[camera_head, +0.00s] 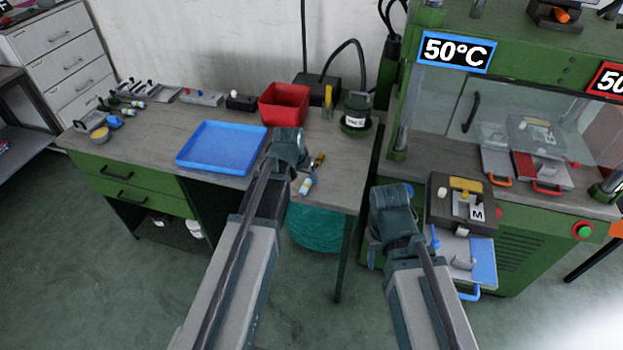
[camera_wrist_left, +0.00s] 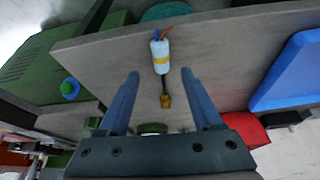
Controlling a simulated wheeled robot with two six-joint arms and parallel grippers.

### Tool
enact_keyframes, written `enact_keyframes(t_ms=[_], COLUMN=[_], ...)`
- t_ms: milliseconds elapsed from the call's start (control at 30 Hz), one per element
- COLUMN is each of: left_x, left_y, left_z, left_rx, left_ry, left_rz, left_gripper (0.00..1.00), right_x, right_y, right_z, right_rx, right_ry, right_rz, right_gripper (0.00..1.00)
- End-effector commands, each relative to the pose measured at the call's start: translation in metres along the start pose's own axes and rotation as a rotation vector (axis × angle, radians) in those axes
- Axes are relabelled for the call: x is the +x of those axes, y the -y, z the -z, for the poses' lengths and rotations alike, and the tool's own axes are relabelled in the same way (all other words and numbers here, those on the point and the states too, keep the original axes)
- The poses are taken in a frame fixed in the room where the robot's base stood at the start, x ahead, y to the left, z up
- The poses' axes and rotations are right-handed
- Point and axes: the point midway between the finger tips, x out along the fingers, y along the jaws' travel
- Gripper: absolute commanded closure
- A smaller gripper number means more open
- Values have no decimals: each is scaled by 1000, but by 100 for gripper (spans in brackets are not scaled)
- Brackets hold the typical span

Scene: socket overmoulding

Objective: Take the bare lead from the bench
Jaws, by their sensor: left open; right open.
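The bare lead (camera_head: 306,185) lies on the wooden bench near its front right edge. It has a pale blue-white body with a yellow band, and a brass end. In the left wrist view the lead (camera_wrist_left: 160,56) lies ahead, with its brass end toward the gripper and thin orange and blue wires at the far end. My left gripper (camera_wrist_left: 160,75) is open and empty, its fingers on either side of the lead's line, apart from it. In the head view my left gripper (camera_head: 288,152) is just left of the lead. My right gripper (camera_head: 392,205) is open, in front of the press; its fingertips are mostly hidden.
A blue tray (camera_head: 222,168) lies left of the lead, with a red bin (camera_head: 284,104) behind it. A black-green pot (camera_head: 356,112) stands at the back right. The green press (camera_head: 540,240) with a mould (camera_head: 460,205) is at the right. Bare bench surrounds the lead.

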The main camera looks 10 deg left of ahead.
Motion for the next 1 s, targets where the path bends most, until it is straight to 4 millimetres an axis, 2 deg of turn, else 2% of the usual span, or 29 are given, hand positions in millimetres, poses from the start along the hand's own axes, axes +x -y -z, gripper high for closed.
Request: enact_keyframes(t_ms=[433,733,767,1000], left_x=[50,51,51,51], left_y=[2,2,2,2], left_z=[-1,0,0,0], left_rx=[0,0,0,0], left_ry=[0,0,0,0], left_rz=[0,0,0,0], left_gripper=[34,34,37,80], right_x=[46,46,46,46], right_y=[4,4,4,4], right_z=[3,3,3,3], right_rx=[0,0,0,0], right_ry=[0,0,0,0], right_rz=[0,0,0,0], right_gripper=[50,50,50,50])
